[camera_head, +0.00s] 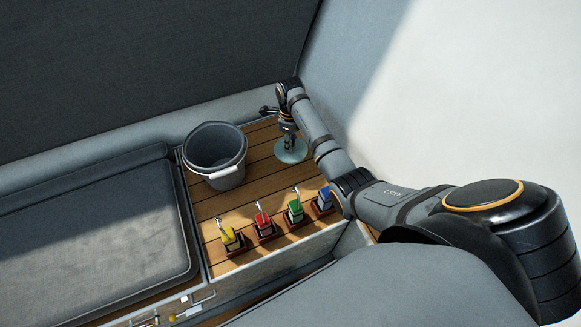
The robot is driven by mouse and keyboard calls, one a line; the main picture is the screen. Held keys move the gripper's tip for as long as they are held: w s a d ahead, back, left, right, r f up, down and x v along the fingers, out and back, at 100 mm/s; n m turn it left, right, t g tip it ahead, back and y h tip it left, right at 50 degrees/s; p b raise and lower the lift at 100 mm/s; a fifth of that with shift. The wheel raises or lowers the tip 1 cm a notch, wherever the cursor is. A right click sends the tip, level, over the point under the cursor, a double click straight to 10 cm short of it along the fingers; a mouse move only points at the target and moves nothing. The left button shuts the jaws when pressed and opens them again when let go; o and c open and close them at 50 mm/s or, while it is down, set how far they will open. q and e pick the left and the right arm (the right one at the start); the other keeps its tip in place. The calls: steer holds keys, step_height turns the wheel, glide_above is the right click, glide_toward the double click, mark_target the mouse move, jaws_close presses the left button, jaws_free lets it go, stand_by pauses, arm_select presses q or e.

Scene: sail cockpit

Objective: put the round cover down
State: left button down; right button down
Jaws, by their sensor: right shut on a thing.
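The round cover (291,151) is a pale grey-green disc over the wooden slatted deck, right of the bucket. My right gripper (288,139) points down and is shut on the cover near its middle. The jaws hide part of the cover's top. The cover looks level and lies at or very near the boards; I cannot tell whether it touches them. My left gripper is not in view.
A grey bucket (215,157) with a white handle grip stands left of the cover. Yellow (229,237), red (263,223), green (295,211) and blue (324,197) levers line the front edge. A grey cushion (95,246) lies left. Bare boards (250,190) lie between.

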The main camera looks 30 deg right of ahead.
step_height(320, 180, down, 6)
steer(key=shift+f+b, duration=0.1)
steer(key=shift+b, duration=0.5)
steer(key=shift+f+b, duration=0.5)
steer(key=shift+f, duration=1.35)
steer(key=shift+s+f, duration=0.1)
steer(key=shift+f, duration=0.05)
steer(key=c, duration=1.1)
jaws_free()
step_height(320, 180, up, 12)
steer(key=p, duration=0.2)
steer(key=shift+r+p, duration=0.2)
steer(key=shift+p, duration=0.15)
